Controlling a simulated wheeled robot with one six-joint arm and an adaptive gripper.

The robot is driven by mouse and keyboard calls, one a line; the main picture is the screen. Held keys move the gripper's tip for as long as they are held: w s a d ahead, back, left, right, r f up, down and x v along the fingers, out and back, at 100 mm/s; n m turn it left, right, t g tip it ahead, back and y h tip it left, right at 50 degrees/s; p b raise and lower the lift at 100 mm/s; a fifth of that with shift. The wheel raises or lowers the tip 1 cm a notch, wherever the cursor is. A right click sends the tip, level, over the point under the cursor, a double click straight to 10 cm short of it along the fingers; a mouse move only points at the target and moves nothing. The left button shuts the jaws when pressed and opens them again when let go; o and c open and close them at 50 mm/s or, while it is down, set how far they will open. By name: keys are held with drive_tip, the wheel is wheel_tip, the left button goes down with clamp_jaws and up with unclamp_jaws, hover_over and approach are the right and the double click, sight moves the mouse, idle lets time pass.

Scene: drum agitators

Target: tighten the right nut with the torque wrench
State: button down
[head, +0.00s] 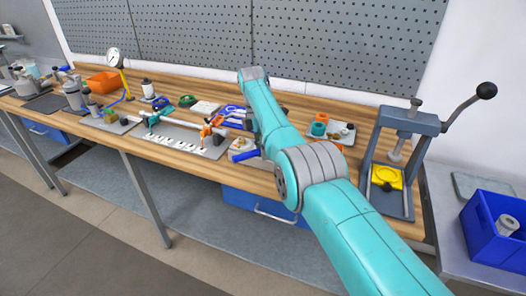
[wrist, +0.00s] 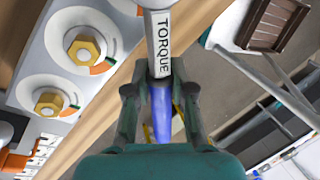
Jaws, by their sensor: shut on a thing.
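My gripper (wrist: 160,88) is shut on the torque wrench (wrist: 162,38) in the wrist view. The wrench has a pale shaft marked TORQUE and a blue grip; its head end is out of the picture at the top. Two brass hex nuts sit on a light grey plate (wrist: 28,68) left of the wrench: an upper nut (wrist: 86,49) and a lower nut (wrist: 49,103). Each has a white dial with orange and green marks around it. The visible shaft is beside the nuts, apart from both.
The wooden bench (head: 225,175) carries tools and parts left of my arm. A press with a long lever (head: 400,150) stands at the right, near a blue bin (head: 495,225). A pegboard (head: 340,45) backs the bench.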

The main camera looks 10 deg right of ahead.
drive_tip(key=shift+v, duration=1.1)
idle(1.8)
drive_tip(key=shift+s+r, duration=0.15)
drive_tip(key=shift+r, duration=1.35)
